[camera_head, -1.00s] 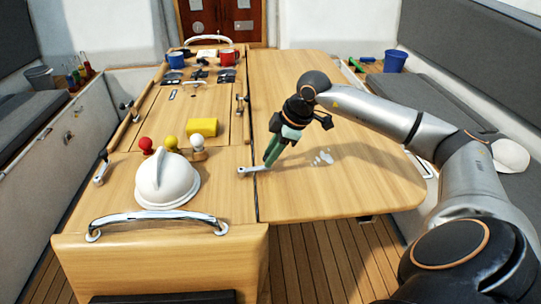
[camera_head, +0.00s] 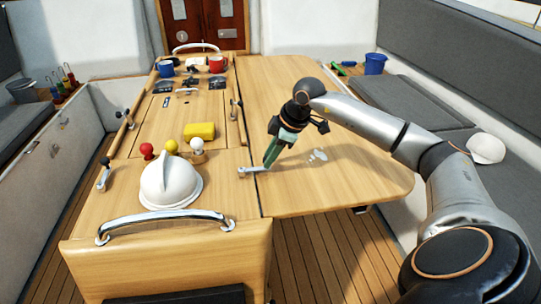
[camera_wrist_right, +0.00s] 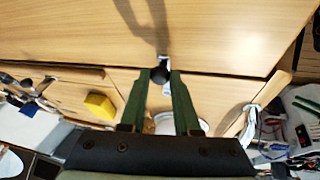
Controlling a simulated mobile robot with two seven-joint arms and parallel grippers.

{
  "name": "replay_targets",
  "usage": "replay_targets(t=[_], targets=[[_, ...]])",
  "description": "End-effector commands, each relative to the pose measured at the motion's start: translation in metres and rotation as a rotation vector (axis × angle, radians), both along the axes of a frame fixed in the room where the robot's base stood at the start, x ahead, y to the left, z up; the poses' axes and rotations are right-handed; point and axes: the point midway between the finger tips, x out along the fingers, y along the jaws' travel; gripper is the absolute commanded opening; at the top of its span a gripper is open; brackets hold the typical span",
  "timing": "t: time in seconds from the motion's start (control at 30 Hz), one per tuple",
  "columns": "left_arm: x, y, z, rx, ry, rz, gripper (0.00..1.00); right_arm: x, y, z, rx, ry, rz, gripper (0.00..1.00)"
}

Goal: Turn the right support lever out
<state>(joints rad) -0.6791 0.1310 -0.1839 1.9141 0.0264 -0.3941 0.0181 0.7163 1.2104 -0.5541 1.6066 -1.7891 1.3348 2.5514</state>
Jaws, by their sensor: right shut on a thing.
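The right support lever (camera_head: 254,171) is a small metal lever near the seam between the fixed table top and the raised right leaf. It lies pointing right, with its outer end over the leaf. My right gripper (camera_head: 268,164) comes down from the upper right and is at that outer end. In the right wrist view, the lever's dark round knob (camera_wrist_right: 161,75) sits between the green fingers (camera_wrist_right: 161,88), which are shut on it. Most of the lever's shaft is hard to make out there. My left gripper is not in view.
A white domed object (camera_head: 169,182) stands left of the lever, with red, yellow and white knobs (camera_head: 171,147) behind it. A yellow sponge (camera_head: 199,131) lies farther back. A metal handrail (camera_head: 165,222) crosses the near edge. The leaf (camera_head: 350,185) is mostly clear.

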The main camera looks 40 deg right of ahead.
Motion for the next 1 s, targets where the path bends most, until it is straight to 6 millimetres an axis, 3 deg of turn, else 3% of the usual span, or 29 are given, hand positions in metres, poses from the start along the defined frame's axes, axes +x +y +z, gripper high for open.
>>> replay_targets(t=[0.3, 0.33, 0.57, 0.87, 1.0], targets=[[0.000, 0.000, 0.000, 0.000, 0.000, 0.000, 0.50, -0.001, 0.001, 0.000, 0.002, 0.003, 0.000, 0.00], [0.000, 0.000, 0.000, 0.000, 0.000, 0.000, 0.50, -0.001, 0.001, 0.000, 0.002, 0.004, 0.000, 0.34], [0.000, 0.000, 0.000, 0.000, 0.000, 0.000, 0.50, -0.001, 0.001, 0.000, 0.002, 0.003, 0.000, 0.60], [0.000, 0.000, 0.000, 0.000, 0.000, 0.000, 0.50, -0.001, 0.000, 0.002, 0.001, 0.001, -0.001, 0.60], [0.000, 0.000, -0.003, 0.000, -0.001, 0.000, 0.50, -0.007, -0.003, 0.016, -0.001, -0.002, -0.001, 0.60]])
